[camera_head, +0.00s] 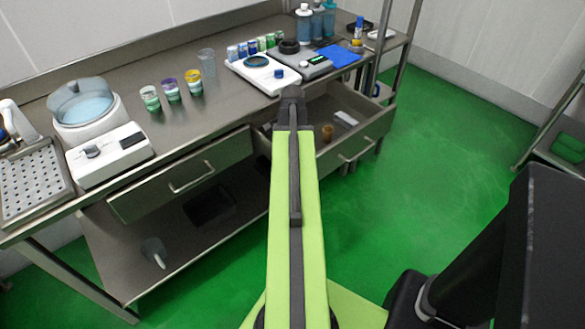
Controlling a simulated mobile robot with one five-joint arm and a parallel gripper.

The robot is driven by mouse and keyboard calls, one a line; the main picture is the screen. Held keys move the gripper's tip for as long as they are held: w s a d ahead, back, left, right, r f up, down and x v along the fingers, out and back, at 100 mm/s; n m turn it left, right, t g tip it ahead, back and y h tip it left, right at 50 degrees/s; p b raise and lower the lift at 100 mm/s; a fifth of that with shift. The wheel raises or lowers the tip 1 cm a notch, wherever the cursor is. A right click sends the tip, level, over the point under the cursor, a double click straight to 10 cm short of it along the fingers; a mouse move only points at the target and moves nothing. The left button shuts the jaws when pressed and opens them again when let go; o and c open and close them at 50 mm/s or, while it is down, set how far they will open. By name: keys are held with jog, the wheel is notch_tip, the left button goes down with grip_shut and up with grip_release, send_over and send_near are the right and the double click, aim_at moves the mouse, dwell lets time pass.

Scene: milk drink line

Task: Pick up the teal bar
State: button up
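I cannot pick out a teal bar in this view; it may be hidden or too small to make out. My lime-green arm reaches forward over the open drawer (355,139) at the bench's front. The dark end of my arm, with my gripper (291,93), is at the bench's front edge, just in front of a white tray (262,84). The fingers are too dark and small to show whether they are open or shut. My arm hides part of the drawer's inside.
The steel bench (200,120) holds a white device with a clear dome (82,105), several colored cups (170,89), a clear beaker (207,64), a grey device (312,66) and a blue cloth (340,54). The drawer holds a small amber jar (327,132).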

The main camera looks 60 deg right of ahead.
jog(key=shift+f, duration=0.3)
grip_shut()
jog(key=shift+r, duration=0.1)
notch_tip(320, 180, up, 10)
jog(key=p, duration=1)
